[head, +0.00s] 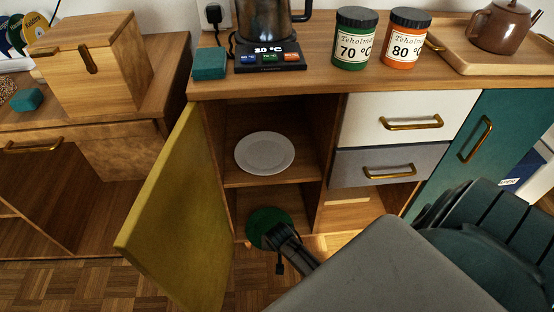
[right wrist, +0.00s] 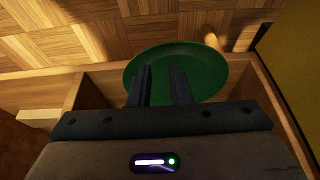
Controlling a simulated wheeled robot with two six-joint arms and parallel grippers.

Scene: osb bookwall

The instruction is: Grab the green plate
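The green plate (head: 262,219) is in the lower compartment of the cabinet, below the shelf that holds a white plate (head: 264,153). My right gripper (head: 280,236) reaches in at the plate's front right and covers part of it. In the right wrist view the green plate (right wrist: 205,72) lies beyond and under my two dark fingers (right wrist: 163,80). The fingers stand apart, with green showing between them. I cannot tell whether they touch the plate. My left gripper is not in view.
The yellow cabinet door (head: 180,215) stands open left of the compartment. Drawers (head: 388,167) and a teal door (head: 475,150) are to the right. The counter (head: 315,70) above carries a kettle, two jars (head: 355,40) and a teapot tray.

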